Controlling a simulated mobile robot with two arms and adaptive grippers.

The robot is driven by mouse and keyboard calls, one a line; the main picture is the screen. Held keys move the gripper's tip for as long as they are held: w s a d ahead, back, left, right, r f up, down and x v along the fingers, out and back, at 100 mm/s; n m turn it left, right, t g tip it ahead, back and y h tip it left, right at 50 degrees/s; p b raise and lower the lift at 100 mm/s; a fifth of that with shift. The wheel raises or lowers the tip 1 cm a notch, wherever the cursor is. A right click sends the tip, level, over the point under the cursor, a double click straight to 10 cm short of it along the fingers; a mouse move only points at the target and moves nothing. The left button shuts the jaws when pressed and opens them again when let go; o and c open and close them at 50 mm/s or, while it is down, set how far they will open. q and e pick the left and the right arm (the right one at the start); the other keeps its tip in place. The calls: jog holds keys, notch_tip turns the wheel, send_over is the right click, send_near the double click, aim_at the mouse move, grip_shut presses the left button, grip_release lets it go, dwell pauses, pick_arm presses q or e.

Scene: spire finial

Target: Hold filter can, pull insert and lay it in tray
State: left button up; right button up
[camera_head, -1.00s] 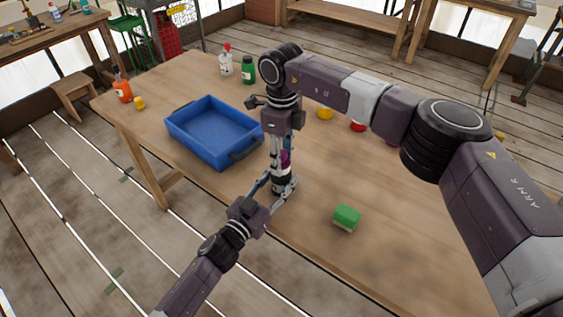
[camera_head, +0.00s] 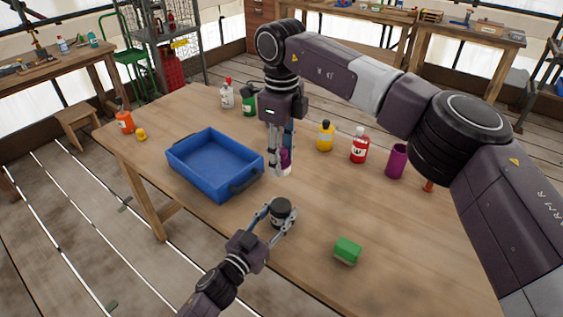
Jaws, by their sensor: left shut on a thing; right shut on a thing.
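The filter can (camera_head: 281,210) is a short, dark, round can standing on the table near its front edge. My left gripper (camera_head: 283,218) is shut on the can from the front left. My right gripper (camera_head: 282,170) points down above the can and is shut on the insert (camera_head: 286,158), which shows as a purple and pale piece between the fingers. The insert hangs clear above the can; the fingers partly hide it. The tray (camera_head: 200,185) is a blue open box with dark handles, to the left of both grippers, and its visible floor is empty.
A green block (camera_head: 347,250) lies right of the can. Yellow (camera_head: 325,136) and red (camera_head: 359,146) bottles and a purple cup (camera_head: 396,161) stand to the right.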

dwell(0.3)
pick_arm(q)
jog(key=o, duration=1.3)
jog(key=v, duration=1.2)
